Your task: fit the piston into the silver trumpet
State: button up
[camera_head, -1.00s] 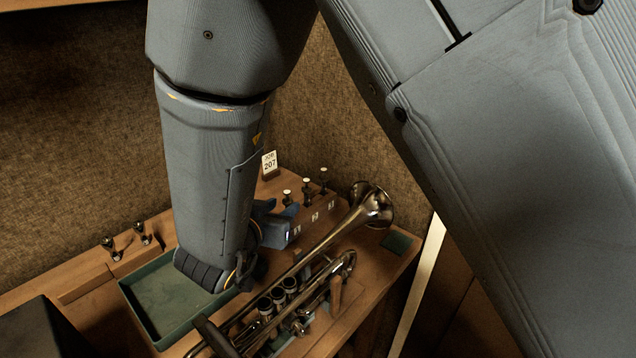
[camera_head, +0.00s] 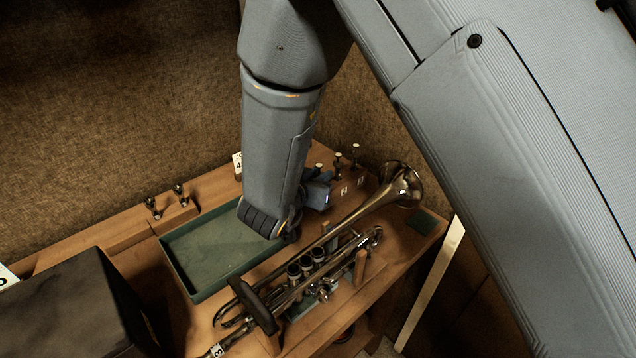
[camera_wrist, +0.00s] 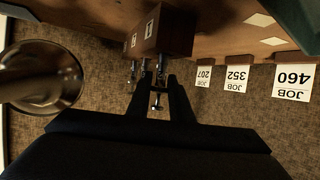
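The silver trumpet (camera_head: 352,217) lies on pegs on the wooden bench, bell to the upper right, with its valve casings (camera_head: 306,264) mid-body; its bell (camera_wrist: 40,80) also shows at left in the wrist view. Several pistons stand at a wooden rack behind it; one piston (camera_head: 354,152) is at its right end. My gripper (camera_head: 318,190) is at the rack's left end, partly hidden by my arm. In the wrist view my gripper (camera_wrist: 158,82) has its fingers apart on either side of a piston (camera_wrist: 156,100), with gaps showing.
A shallow green tray (camera_head: 172,265) lies left of the trumpet. Two more valve parts (camera_head: 180,194) stand in a wooden strip at the back left. A dark box (camera_head: 75,305) fills the lower left. Job cards (camera_wrist: 237,78) are along the bench edge; a green pad (camera_head: 421,222) lies right.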

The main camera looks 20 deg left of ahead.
grip_shut()
jog(key=shift+r, duration=0.15)
